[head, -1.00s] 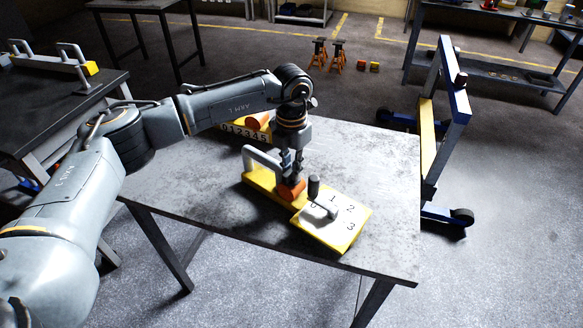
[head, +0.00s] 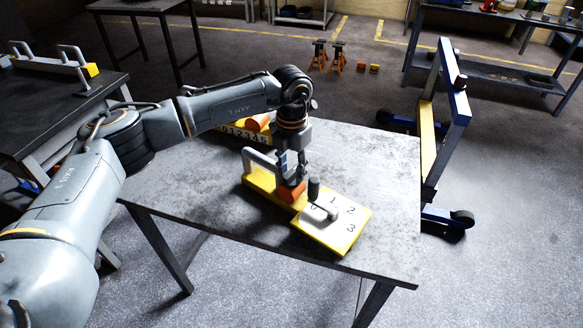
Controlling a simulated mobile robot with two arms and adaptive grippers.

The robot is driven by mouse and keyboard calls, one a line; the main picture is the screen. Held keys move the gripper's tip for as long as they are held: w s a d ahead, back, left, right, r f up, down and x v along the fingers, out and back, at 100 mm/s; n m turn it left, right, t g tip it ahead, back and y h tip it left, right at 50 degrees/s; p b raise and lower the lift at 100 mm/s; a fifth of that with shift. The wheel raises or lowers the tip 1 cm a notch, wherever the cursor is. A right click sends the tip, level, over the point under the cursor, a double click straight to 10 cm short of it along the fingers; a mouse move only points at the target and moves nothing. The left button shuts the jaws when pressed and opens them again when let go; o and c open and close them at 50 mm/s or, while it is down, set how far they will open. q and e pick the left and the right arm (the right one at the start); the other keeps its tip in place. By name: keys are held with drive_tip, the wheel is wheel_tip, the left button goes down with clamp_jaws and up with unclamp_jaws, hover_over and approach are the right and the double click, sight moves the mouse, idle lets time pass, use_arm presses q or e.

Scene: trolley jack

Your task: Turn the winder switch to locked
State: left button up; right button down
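A yellow device (head: 262,180) with a grey handle lies on the grey table. Its white plate (head: 336,236) carries the numbers 1, 2 and 3. A grey crank with an upright black knob (head: 314,188) sits over the plate; I cannot tell which part is the winder switch. An orange cylinder (head: 290,193) lies across the device beside the plate. My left gripper (head: 292,177) points down just above the orange cylinder, left of the black knob. Its fingers look apart, with nothing seen between them; contact with the cylinder is unclear. My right gripper is not in view.
A second yellow device with a strip of numbers (head: 244,133) stands at the table's back, partly behind my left arm. The right half of the table (head: 385,185) is clear. A blue and yellow frame on wheels (head: 452,120) stands beyond the table's right edge.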

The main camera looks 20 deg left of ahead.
sight(292, 172)
use_arm(q)
wheel_tip(292, 172, up, 12)
idle(0.4)
drive_tip(key=shift+d, duration=0.1)
